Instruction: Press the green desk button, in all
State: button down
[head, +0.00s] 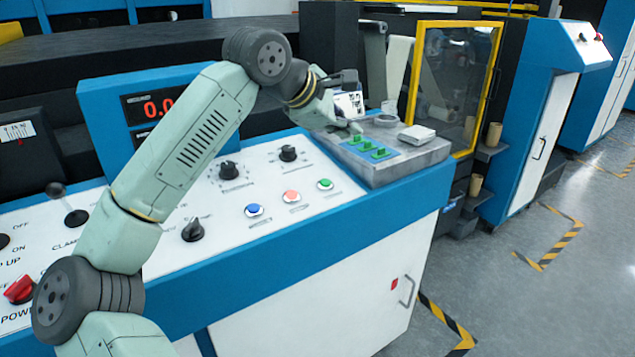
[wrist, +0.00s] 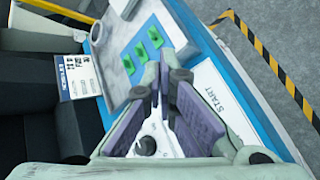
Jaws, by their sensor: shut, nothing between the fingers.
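The green desk button (head: 324,184) is a small round button in a light ring, at the right end of a row on the white sloping panel. A blue button (head: 254,211) and a red-orange button (head: 291,197) sit to its left. My gripper (head: 354,128) is above the grey tray at the panel's right end, beyond the green button and apart from it. In the wrist view my gripper (wrist: 166,58) is shut and empty. There the START label (wrist: 215,103) shows beside the fingers, but I cannot see the green button, which the fingers seem to hide.
Black knobs (head: 229,170) stand up from the panel. A yellow-framed cabinet (head: 411,85) stands behind the tray. The space above the buttons is clear.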

aim_at(325, 183)
jog(key=shift+w+a+f+y, duration=0.2)
jog(key=shift+a+f+y, duration=0.1)
jog(key=shift+a, duration=0.2)
jog(key=shift+w+a+f+y, duration=0.2)
jog(key=shift+a+f, duration=0.1)
jog(key=shift+a, duration=0.15)
jog(key=shift+w+a+f+b, duration=0.2)
jog(key=shift+f+b, duration=0.7)
jog(key=shift+f, duration=0.55)
jog(key=shift+w+a+f+b, duration=0.1)
jog(key=shift+w+f+b, duration=0.1)
jog(key=shift+f+b, duration=1)
jog(key=shift+w+a+f+b, duration=0.15)
jog(key=shift+f+b, duration=0.5)
jog(key=shift+f, duration=1)
jog(key=shift+w+f+b, duration=0.1)
jog(key=shift+f+b, duration=0.3)
jog(key=shift+f, duration=0.05)
